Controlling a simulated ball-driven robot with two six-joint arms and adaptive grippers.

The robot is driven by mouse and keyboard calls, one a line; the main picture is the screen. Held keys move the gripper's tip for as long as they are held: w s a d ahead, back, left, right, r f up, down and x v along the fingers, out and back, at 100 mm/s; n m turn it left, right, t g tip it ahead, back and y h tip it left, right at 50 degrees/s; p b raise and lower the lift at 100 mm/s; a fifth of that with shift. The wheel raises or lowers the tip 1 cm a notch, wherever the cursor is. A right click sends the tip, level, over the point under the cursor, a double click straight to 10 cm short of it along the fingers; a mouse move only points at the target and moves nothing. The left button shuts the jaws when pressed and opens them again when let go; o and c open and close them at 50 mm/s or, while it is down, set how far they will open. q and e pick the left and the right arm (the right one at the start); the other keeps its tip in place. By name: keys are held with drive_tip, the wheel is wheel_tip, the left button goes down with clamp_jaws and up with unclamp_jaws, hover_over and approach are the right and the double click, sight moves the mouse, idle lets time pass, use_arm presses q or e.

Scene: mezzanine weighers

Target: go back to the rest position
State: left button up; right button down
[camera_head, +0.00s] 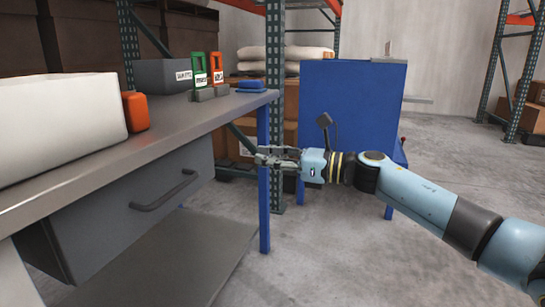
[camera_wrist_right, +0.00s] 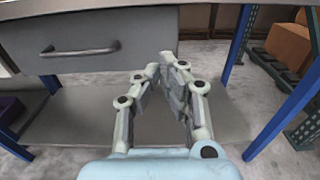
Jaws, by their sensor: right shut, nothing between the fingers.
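The drawer is shut and also shows in the head view (camera_head: 120,215) with a dark bar handle. My left gripper is not in view.
The workbench (camera_head: 100,165) fills the left, with a white box (camera_head: 55,125), an orange item (camera_head: 135,111), a grey bin (camera_head: 162,76) and a blue item (camera_head: 251,86) on it. The floor (camera_head: 330,260) is clear in front.

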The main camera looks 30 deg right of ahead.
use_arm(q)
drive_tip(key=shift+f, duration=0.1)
use_arm(e)
drive_tip(key=shift+s+d+f, duration=0.1)
drive_tip(key=shift+s+d, duration=0.2)
drive_tip(key=shift+s, duration=0.05)
